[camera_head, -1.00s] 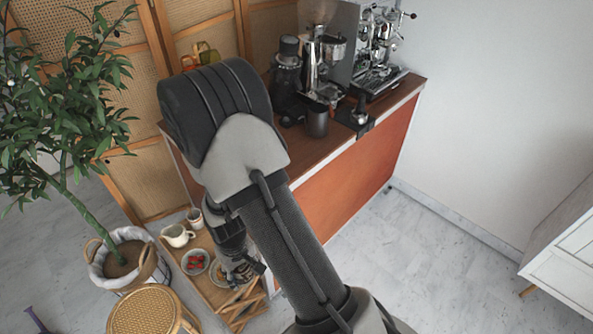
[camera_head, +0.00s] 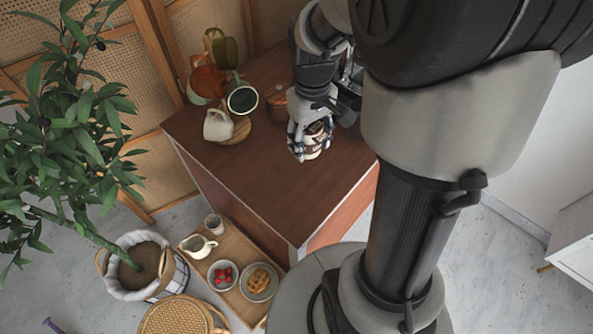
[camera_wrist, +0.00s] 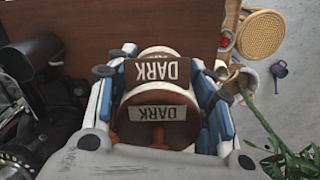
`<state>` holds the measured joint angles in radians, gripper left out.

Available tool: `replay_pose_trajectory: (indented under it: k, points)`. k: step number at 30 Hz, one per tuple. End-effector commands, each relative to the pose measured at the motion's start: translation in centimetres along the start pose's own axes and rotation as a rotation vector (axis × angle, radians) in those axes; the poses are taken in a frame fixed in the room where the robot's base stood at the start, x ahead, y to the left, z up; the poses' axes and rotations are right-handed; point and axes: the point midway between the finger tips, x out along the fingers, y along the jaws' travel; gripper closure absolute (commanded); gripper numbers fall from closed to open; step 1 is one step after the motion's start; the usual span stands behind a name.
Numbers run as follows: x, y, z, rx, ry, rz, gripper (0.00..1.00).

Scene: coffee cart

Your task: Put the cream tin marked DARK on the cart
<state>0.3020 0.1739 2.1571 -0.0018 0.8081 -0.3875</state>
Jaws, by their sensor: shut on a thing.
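The cream tin marked DARK (camera_wrist: 192,88) is between the fingers of my gripper (camera_wrist: 163,95) in the wrist view. It has a brown label on its pale side and a wooden lid that also reads DARK. In the head view my gripper (camera_head: 311,138) is shut on the tin (camera_head: 312,152) over the brown top of the cart (camera_head: 300,195), near its middle. The fingers hide part of the tin. I cannot tell whether its base touches the cart top.
Mugs hang at the cart's back left, with a cream mug (camera_head: 218,125) below them. A copper-coloured canister (camera_head: 277,106) stands behind my gripper. Dark coffee gear (camera_wrist: 45,75) is left in the wrist view. The cart's front left top is clear. A low tray (camera_head: 228,255) holds food and a jug.

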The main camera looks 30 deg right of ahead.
Motion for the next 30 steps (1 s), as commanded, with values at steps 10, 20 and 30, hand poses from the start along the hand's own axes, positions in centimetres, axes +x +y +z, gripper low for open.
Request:
replay_pose_trajectory:
  k: [10,20,30]
  points:
    - [8.3,0.0,0.2,0.000,-0.007,-0.003,0.85]
    - [14.9,0.0,0.1,0.000,-0.003,-0.001,0.85]
    - [18.2,0.0,0.2,0.000,-0.004,-0.001,0.85]
